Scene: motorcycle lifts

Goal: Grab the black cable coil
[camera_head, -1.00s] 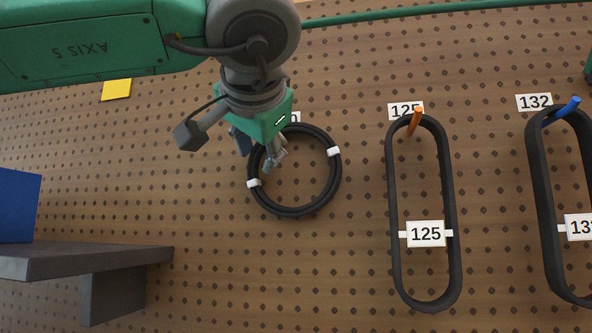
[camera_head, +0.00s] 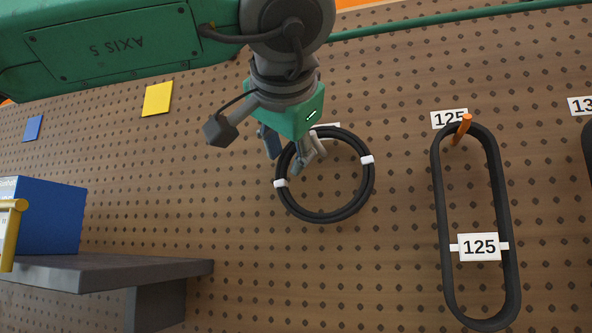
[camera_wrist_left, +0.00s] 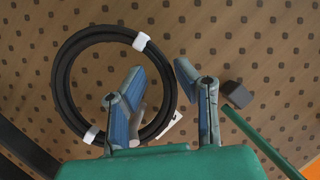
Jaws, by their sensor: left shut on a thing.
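The black cable coil (camera_head: 325,217), a ring with white ties, hangs against the brown pegboard in the head view, just below my left wrist. My left gripper (camera_head: 285,155) is at its upper left side, with one finger inside the ring and one outside. The left wrist view shows the coil (camera_wrist_left: 62,85) and the gripper (camera_wrist_left: 160,72), its fingers on both sides of the coil's band; it is shut on the coil. A short grey peg (camera_wrist_left: 138,112) shows inside the ring, partly behind a finger. My right gripper is not in view.
A long black belt (camera_head: 507,220) labelled 125 hangs on an orange peg (camera_head: 462,128) to the right. A grey shelf (camera_head: 110,272) with a blue box (camera_head: 50,215) juts out at lower left. A yellow note (camera_head: 157,99) is on the board. The board below the coil is clear.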

